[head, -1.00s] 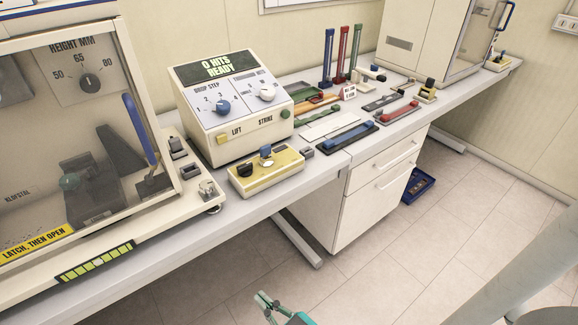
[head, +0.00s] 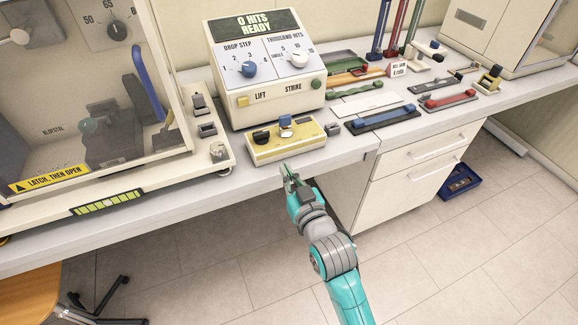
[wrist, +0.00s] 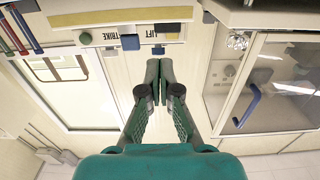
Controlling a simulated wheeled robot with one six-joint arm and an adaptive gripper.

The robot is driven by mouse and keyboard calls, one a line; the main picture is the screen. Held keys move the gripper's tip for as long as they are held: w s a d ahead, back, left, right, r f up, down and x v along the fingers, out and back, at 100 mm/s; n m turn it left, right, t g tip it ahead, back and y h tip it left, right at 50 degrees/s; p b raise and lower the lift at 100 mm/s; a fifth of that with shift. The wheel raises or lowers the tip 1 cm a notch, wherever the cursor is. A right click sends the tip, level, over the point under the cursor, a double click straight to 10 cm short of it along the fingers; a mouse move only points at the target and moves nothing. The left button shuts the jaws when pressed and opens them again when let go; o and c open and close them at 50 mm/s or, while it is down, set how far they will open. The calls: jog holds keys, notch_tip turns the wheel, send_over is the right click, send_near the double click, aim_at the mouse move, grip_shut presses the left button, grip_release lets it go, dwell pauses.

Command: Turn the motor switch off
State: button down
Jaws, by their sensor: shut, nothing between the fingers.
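No label reading "motor" is legible, so I cannot tell for sure which control is the motor switch. A yellow control box (head: 262,153) lies near the bench's front edge in the head view. It carries a blue-topped lever (head: 285,122) standing up in the middle and a black knob (head: 261,136) at its left. My gripper (head: 286,170) is just in front of and below this box, apart from it. Its fingers (wrist: 160,70) are together and empty in the wrist view.
A cream console (head: 220,90) reading "0 HITS READY" stands behind the box. A clear-fronted test cabinet (head: 30,160) with a blue handle (head: 150,85) is at left. Drawers (head: 405,180) sit below the bench.

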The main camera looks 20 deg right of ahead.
aim_at(266, 135)
jog(key=w, duration=1.2)
